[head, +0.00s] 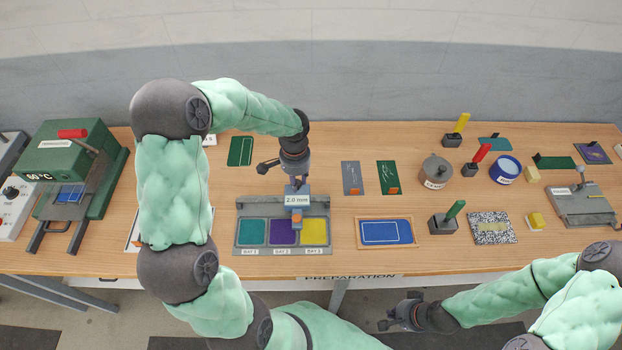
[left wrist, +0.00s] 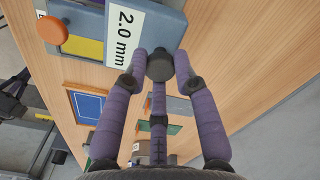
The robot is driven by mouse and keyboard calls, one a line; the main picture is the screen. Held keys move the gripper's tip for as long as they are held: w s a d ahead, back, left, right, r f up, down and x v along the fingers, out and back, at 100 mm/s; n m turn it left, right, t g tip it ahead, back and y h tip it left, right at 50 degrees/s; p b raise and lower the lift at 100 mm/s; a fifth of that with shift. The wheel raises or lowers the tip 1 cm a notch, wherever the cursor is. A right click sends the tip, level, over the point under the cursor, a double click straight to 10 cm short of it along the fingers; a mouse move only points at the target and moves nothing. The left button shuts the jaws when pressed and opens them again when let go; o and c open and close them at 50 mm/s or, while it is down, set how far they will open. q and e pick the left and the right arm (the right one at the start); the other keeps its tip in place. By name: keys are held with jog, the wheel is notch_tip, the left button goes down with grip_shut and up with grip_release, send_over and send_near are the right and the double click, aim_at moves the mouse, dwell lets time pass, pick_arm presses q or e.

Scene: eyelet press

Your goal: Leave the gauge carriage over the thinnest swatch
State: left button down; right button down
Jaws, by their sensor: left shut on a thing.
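The gauge base (head: 240,245) is a grey tray with teal (head: 253,232), purple (head: 284,232) and yellow (head: 314,231) swatches side by side. The gauge carriage (head: 297,211) is blue-grey with a "2.0 mm" label and an orange part at its front. It stands around the border between the purple and yellow swatches. My left gripper (head: 295,183) is behind it; in the left wrist view its fingers (left wrist: 161,58) are closed on the dark round knob (left wrist: 160,69) of the carriage (left wrist: 140,25). My right gripper (head: 398,314) is low, in front of the table; its fingers are too small to judge.
A blue swatch in a wooden tray (head: 413,233) lies right of the gauge. Grey (head: 351,178) and green (head: 388,177) cards lie behind it. A green thermopress (head: 78,160) stands at left; pots, handled stamps and a punch (head: 584,206) fill the right. My left arm hides some table.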

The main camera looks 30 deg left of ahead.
pick_arm(q)
jog(key=a, duration=0.1)
jog(key=s+a, duration=0.2)
jog(key=a, duration=0.1)
jog(key=shift+s, duration=0.25)
jog(key=c, duration=1)
grip_release()
jog(key=shift+r, duration=0.1)
notch_tip(320, 180, up, 12)
jog(key=shift+f, duration=0.1)
